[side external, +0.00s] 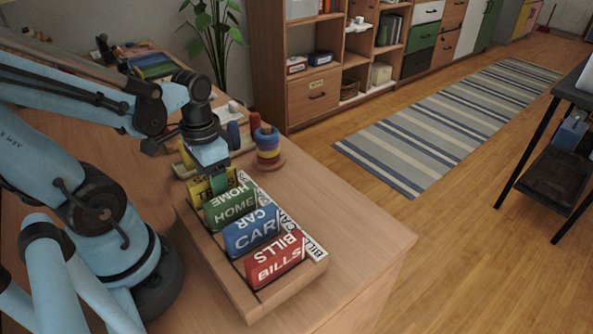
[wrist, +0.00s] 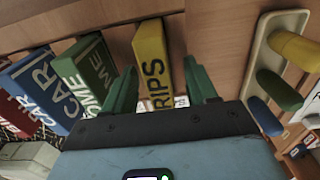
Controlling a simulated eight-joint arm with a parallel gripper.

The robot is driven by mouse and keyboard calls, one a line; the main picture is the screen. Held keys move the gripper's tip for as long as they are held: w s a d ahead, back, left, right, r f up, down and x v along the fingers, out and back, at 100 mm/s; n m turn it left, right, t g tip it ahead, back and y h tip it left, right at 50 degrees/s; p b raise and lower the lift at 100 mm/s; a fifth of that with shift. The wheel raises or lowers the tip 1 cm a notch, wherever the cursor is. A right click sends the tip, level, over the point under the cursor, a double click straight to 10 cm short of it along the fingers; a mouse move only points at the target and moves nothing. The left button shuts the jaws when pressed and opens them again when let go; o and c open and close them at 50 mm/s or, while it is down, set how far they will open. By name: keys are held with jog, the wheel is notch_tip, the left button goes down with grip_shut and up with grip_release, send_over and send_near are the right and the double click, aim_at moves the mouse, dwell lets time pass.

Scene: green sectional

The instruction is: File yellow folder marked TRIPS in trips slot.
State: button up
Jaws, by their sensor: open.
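The yellow folder marked TRIPS (side external: 203,189) stands at the far end of the wooden file rack (side external: 235,293), behind the green HOME folder (side external: 230,207). My gripper (side external: 219,182) is right above it, pointing down. In the wrist view, the yellow folder (wrist: 152,62) lies between the two green fingers of my gripper (wrist: 161,66). The fingers are open, with a gap visible beside the folder, clearest on the right. My gripper partly covers the folder in the side view. The lower part of the folder and how deep it sits in its slot are hidden.
A blue CAR folder (side external: 251,232) and a red BILLS folder (side external: 275,262) stand nearer in the rack. A ring-stacking toy (side external: 267,149) is close behind the rack, with a peg board (wrist: 259,75) beside the gripper. The desk to the right (side external: 345,222) is clear.

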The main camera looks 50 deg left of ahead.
notch_tip(320, 180, up, 12)
jog(key=w+d+f+t, duration=0.3)
jog(key=w+d+t, duration=0.3)
jog(key=w, duration=0.3)
jog(key=shift+w+d+f+t, duration=0.2)
jog(key=shift+d+f+t, duration=0.1)
jog(key=shift+t, duration=0.2)
dwell(0.7)
